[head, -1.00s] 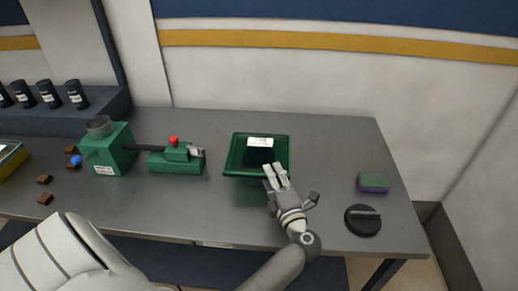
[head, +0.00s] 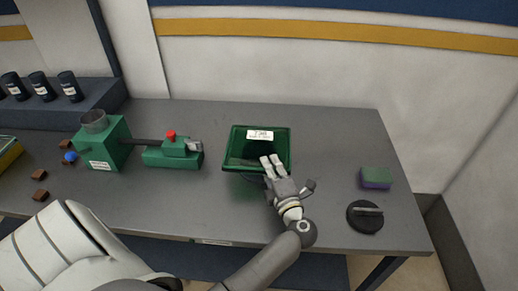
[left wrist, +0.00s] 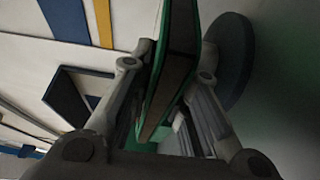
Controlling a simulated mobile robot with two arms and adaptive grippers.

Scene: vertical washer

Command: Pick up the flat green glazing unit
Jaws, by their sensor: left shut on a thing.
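The flat green glazing unit (head: 240,140) is a dark green, square, glassy panel with a white label near its far edge, above the right-middle of the grey table. My left gripper (head: 271,163) is at its near edge, with fingers over the panel. In the left wrist view, the glazing unit (left wrist: 168,75) stands edge-on between the two fingers of my left gripper (left wrist: 165,78), which is shut on it. Whether the panel touches the table is hard to tell. My right gripper does not show.
A green machine (head: 103,143) and a green clamp-like device with a red knob (head: 172,152) stand to the left on the table (head: 330,150). A green-purple sponge (head: 376,178) and a round black suction-cup-like tool (head: 364,217) lie to the right. Brown blocks (head: 40,195) lie far left.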

